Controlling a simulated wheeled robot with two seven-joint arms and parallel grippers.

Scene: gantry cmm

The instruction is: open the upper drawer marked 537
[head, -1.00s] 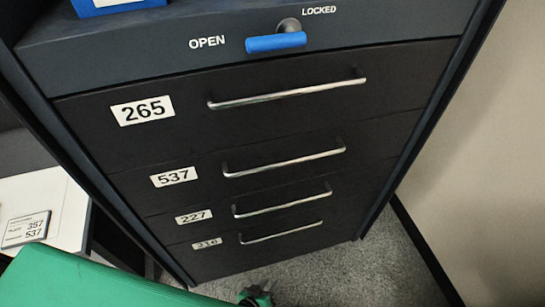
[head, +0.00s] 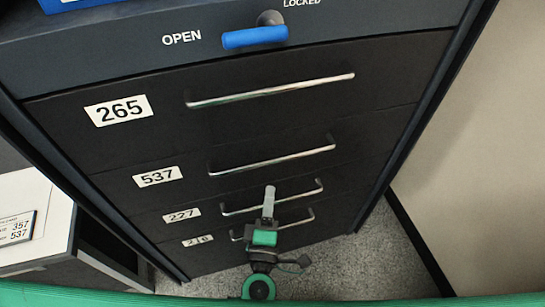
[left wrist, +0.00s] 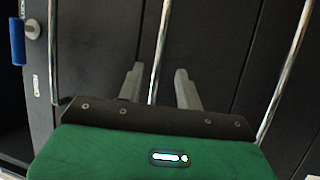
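The dark drawer marked 537 (head: 185,196) is second from the top in the cabinet and looks shut. Its silver bar handle (head: 272,161) also shows in the left wrist view (left wrist: 160,50). My left gripper (head: 269,190) is in front of the cabinet, just below this handle in the head view. In the left wrist view its two grey fingers (left wrist: 159,78) are apart, one on each side of the bar. I cannot tell whether the fingertips reach past the bar. The blue lever (head: 254,37) above the drawers points toward OPEN. My right gripper is not in view.
Drawer 265 (head: 235,125) is above; drawers 227 (head: 181,216) and 210 (head: 198,240) are below, all looking shut. A white surface with a number card (head: 17,229) stands at left. A pale wall (head: 480,150) is close on the right.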

